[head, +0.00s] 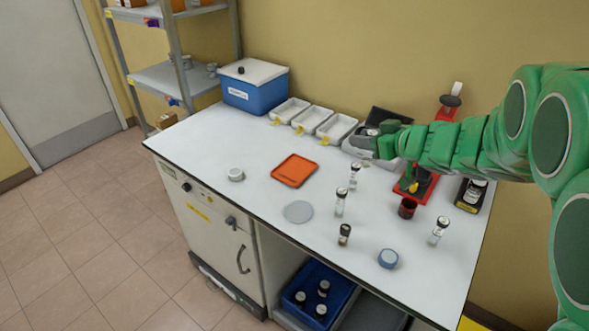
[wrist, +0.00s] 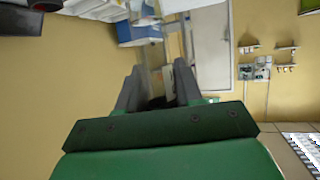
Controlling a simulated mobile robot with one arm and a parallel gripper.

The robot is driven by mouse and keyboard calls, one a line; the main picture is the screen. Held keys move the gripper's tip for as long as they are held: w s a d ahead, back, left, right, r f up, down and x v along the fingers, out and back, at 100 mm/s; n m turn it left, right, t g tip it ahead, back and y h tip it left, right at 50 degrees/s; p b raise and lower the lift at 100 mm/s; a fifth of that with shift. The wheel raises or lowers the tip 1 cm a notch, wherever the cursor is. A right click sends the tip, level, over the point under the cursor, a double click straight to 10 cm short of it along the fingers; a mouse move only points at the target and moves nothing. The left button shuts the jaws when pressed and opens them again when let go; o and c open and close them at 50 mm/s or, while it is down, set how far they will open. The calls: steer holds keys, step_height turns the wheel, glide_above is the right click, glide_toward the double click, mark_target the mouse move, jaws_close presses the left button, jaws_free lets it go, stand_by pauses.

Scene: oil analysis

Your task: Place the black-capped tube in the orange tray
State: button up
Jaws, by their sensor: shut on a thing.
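The orange tray (head: 295,170) lies flat and empty on the white bench, left of my gripper. My gripper (head: 374,143) is above the back of the bench, in front of a grey and black device, and points left. In the wrist view my gripper (wrist: 158,90) has its fingers closed around a small dark thing (wrist: 157,102), which looks like the black cap of the tube. The rest of the held tube is hard to make out in both views. Several dark-capped vials, such as one vial (head: 340,202), stand upright on the bench.
White bins (head: 312,120) and a blue box (head: 255,88) line the back left. A grey disc (head: 298,212), white lid (head: 236,175), blue lid (head: 388,258) and dark red cup (head: 407,208) lie around. A red stand (head: 425,185) is right of the vials.

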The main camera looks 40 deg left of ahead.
steer(key=s+a, duration=0.5)
steer(key=a, duration=0.8)
glide_above(298, 172)
step_height(298, 172, down, 14)
steer(key=shift+d+f+n+g, duration=0.15)
steer(key=shift+f+n+g, duration=0.1)
steer(key=shift+n+g, duration=0.15)
steer(key=shift+w+f, duration=0.1)
steer(key=shift+f, duration=1.65)
steer(key=shift+f, duration=0.1)
steer(key=o, duration=1)
